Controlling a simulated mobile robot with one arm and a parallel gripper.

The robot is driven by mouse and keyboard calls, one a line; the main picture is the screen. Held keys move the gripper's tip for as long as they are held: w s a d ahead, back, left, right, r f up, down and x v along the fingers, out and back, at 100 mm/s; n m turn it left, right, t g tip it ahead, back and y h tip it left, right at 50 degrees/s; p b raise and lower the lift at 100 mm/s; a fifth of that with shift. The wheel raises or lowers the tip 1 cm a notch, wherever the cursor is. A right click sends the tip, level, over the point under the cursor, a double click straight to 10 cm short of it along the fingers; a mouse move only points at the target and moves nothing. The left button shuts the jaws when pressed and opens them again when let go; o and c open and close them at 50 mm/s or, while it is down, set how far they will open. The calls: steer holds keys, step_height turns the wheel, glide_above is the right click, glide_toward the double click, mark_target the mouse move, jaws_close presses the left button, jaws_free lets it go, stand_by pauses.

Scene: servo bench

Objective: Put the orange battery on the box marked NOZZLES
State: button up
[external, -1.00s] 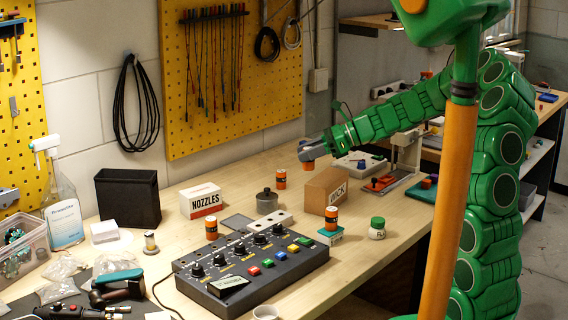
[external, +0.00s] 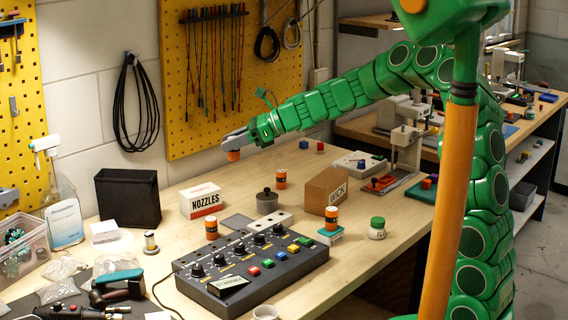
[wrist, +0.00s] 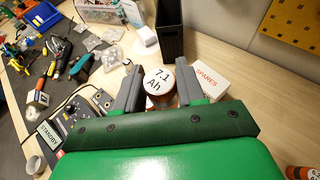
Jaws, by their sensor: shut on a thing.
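My gripper (external: 236,141) is shut on an orange battery (external: 233,155) and holds it in the air, up and to the right of the white box marked NOZZLES (external: 203,200) in the external view. In the wrist view the battery's pale top (wrist: 160,79), reading 7.1 Ah, sits between the two fingers of my gripper (wrist: 160,72). A white box face reading SPARES (wrist: 206,77) shows just right of it there; it seems to be the same box from another side. The box's top looks bare in the external view.
A black bin (external: 128,198) stands left of the NOZZLES box. A brown box (external: 327,191) and a grey weight-like item (external: 267,201) stand to its right.

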steer(key=shift+a, duration=0.5)
steer(key=shift+w+a+f, duration=4.6)
steer(key=shift+a, duration=0.1)
steer(key=shift+w+a+f, duration=0.15)
steer(key=shift+f, duration=0.4)
step_height(320, 180, down, 3)
steer(key=shift+r, duration=0.2)
steer(key=o, duration=1.1)
